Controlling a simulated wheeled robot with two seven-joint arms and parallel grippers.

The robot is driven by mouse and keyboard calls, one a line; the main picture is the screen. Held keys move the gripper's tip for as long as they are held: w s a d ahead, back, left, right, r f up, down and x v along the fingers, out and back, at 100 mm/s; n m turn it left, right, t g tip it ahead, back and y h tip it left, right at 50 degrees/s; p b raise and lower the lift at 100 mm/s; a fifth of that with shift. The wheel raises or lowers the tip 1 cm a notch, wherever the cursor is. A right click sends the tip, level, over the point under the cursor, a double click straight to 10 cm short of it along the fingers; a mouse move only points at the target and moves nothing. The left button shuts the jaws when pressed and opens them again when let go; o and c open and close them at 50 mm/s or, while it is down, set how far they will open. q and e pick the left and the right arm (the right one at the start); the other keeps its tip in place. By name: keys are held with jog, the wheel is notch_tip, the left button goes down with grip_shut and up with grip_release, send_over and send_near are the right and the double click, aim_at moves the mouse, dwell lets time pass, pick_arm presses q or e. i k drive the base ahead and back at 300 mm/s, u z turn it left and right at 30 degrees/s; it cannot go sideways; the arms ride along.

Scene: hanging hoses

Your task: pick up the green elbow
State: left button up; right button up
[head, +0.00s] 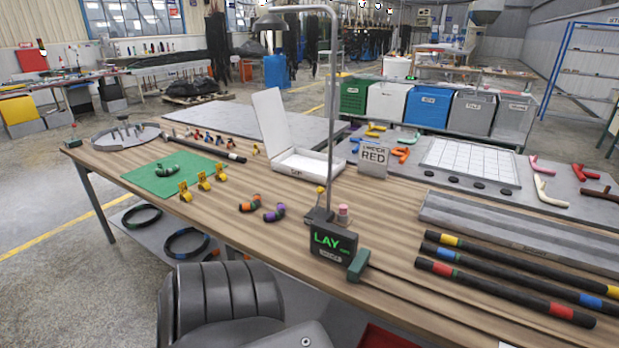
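A small dark elbow (168,169) with what look like green bands lies on the green mat (150,185) at the left part of the wooden table. It is small in the picture, so its band colour is hard to tell against the mat. Two more dark elbows lie nearer the table's middle: one with orange bands (250,203) and one with purple bands (274,213). Neither of my grippers shows in the head view.
Yellow clamps (203,181) stand along the mat's right edge. A black box reading "LAY" (333,243) with a tall bent pole (327,120) stands at the front middle. An open white box (300,163) is behind. Banded black hoses (505,292) lie right.

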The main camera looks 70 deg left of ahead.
aim_at(173, 169)
jog(key=u, duration=3.65)
jog(key=k, duration=0.6)
jog(key=u, duration=0.65)
jog(key=i, duration=1.55)
jog(key=z, duration=0.85)
jog(key=i, duration=1.1)
jog(key=z, duration=1)
